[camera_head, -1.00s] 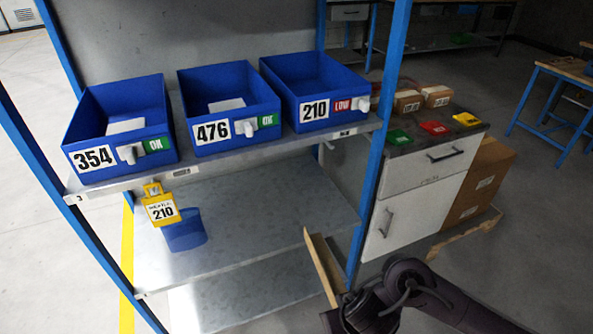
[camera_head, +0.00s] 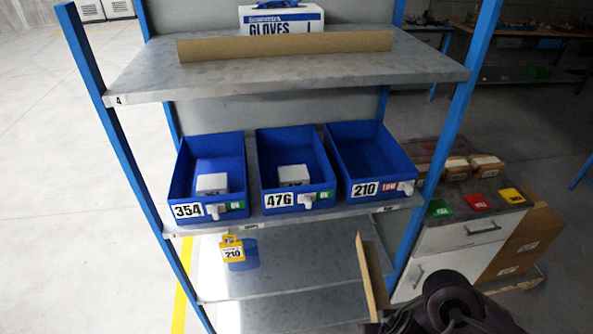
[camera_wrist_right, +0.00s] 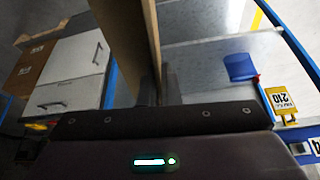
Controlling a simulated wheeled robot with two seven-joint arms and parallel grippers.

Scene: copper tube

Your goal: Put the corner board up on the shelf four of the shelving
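A brown corner board (camera_head: 371,272) is held upright and slightly tilted in front of the shelving's right side, low by the lower shelf. In the right wrist view the board (camera_wrist_right: 128,40) runs up between the fingers of my right gripper (camera_wrist_right: 156,88), which is shut on it. My right arm comes in at the lower right of the head view. Shelf four (camera_head: 145,85), marked 4, is the grey shelf at the top, well above the held board. Another long brown board (camera_head: 285,46) lies across it. My left gripper is not in view.
A gloves box (camera_head: 281,20) stands behind the board on shelf four. Blue bins 354 (camera_head: 208,175), 476 (camera_head: 294,172) and 210 (camera_head: 370,160) fill the shelf below. A blue upright (camera_head: 440,140) and a white cabinet (camera_head: 440,262) stand at right. A yellow tag (camera_head: 232,250) hangs at left.

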